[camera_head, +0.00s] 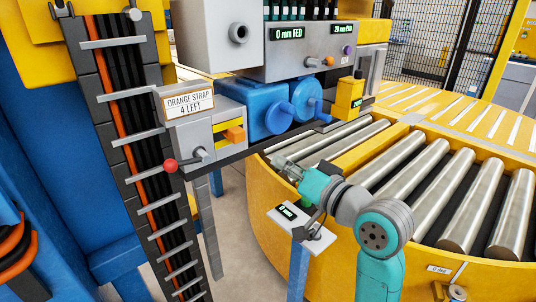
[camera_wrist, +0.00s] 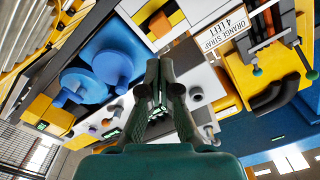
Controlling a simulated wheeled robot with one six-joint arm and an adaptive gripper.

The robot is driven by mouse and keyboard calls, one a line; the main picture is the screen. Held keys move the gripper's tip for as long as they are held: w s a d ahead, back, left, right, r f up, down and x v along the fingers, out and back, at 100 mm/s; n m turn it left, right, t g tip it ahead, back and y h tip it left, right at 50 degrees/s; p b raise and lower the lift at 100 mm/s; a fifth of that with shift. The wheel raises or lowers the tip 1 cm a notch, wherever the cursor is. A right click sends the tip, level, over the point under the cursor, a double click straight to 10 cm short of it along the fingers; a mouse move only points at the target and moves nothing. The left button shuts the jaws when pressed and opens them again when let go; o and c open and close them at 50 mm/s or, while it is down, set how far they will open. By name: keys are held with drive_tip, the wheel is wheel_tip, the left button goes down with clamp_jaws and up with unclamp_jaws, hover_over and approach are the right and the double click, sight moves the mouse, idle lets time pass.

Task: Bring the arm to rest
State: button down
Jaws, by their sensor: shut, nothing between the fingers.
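My arm, teal with grey joints (camera_head: 376,232), reaches up from the lower right in the head view. My gripper (camera_head: 277,162) is at its end, in front of the yellow roller table and above a small white plate. In the wrist view my gripper (camera_wrist: 159,62) shows two dark fingers that meet at their tips, with nothing between them. It is shut and apart from the strapping machine (camera_head: 225,125). The wrist view looks at the machine turned over, with blue round parts (camera_wrist: 110,65) to the left.
The yellow roller table (camera_head: 300,240) curves behind and right of my arm. A white plate with a small display (camera_head: 302,228) stands on a blue post close below my gripper. A red-knobbed lever (camera_head: 171,165) and a strap rack (camera_head: 127,120) stand left. Some floor shows between.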

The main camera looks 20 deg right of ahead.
drive_tip(key=s+f+m+h, duration=0.1)
drive_tip(key=s+f+h, duration=0.1)
drive_tip(key=s+f, duration=0.5)
drive_tip(key=s+a+f+h, duration=0.1)
drive_tip(key=s+f+h, duration=0.15)
drive_tip(key=f, duration=0.75)
drive_tip(key=s+f+m+h, duration=0.1)
drive_tip(key=s+f, duration=0.4)
drive_tip(key=f, duration=0.4)
drive_tip(key=s+a+f+n+g, duration=0.1)
drive_tip(key=s+f+n, duration=0.1)
drive_tip(key=s, duration=1.2)
drive_tip(key=s+a+f+n+g, duration=0.1)
drive_tip(key=s+f+n, duration=0.2)
drive_tip(key=s, duration=1)
drive_tip(key=shift+s+a+f+n, duration=0.3)
drive_tip(key=shift+s+a+f, duration=0.1)
drive_tip(key=shift+f, duration=0.15)
